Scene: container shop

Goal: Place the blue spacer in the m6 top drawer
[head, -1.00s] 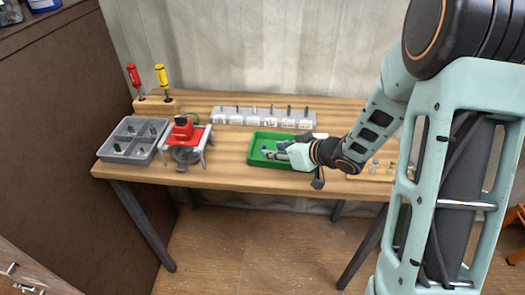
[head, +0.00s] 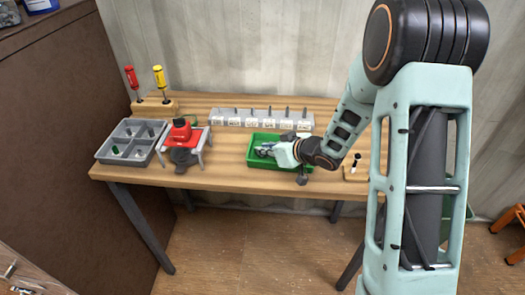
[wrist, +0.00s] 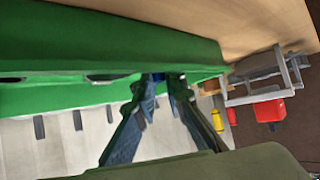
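My gripper (head: 266,150) is low in the green tray (head: 252,162) on the workbench. In the wrist view its two fingers (wrist: 166,80) are close together at the tips, with the blue spacer (wrist: 158,76) between them. Only a small piece of the spacer shows. The tray's green wall (wrist: 90,50) lies close beyond the fingertips. A wooden drawer front with a metal handle (head: 10,271) shows in the lower left corner of the head view. I cannot read any m6 mark on it.
A grey sectioned bin (head: 105,152) with small parts and a red-topped device on a stand (head: 182,135) are left of the tray. A labelled grey rack (head: 215,117) stands behind. Two screwdrivers (head: 159,78) stand in a wooden block. A small wooden holder (head: 356,174) is at right.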

